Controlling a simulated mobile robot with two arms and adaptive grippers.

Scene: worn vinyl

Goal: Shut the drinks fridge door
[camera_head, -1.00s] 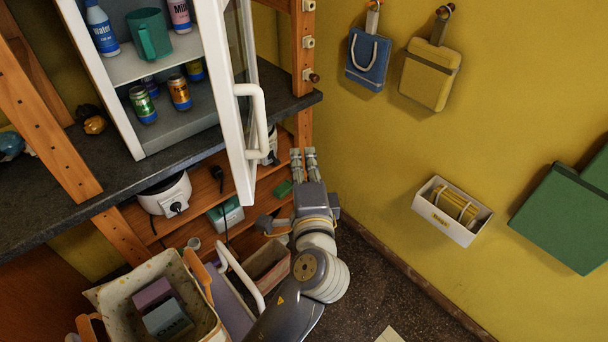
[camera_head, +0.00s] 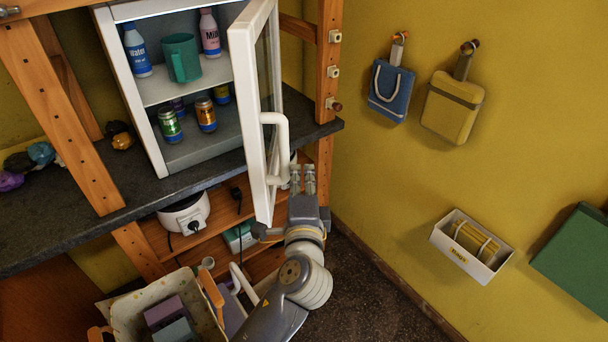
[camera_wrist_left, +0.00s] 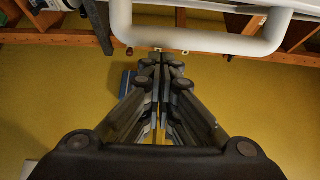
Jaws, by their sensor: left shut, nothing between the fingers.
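The drinks fridge (camera_head: 158,136) stands on a dark counter. Its white-framed glass door (camera_head: 259,130) is swung open toward me, with a white bar handle (camera_head: 283,150) on its outer face. The handle also crosses the top of the left wrist view (camera_wrist_left: 200,40). My left gripper (camera_head: 302,170) is shut and empty, pointing upward just right of the lower end of the handle. I cannot tell whether it touches the door. Bottles, a teal mug (camera_head: 181,58) and several cans stand inside the fridge. My right gripper is not in view.
The dark counter (camera_head: 75,205) has a wooden post (camera_head: 327,80) at its right end. A white appliance (camera_head: 186,212) sits on the shelf below. A bin of boxes (camera_head: 123,311) stands low at left. Bags (camera_head: 390,92) and a white wall box (camera_head: 471,246) hang on the yellow wall.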

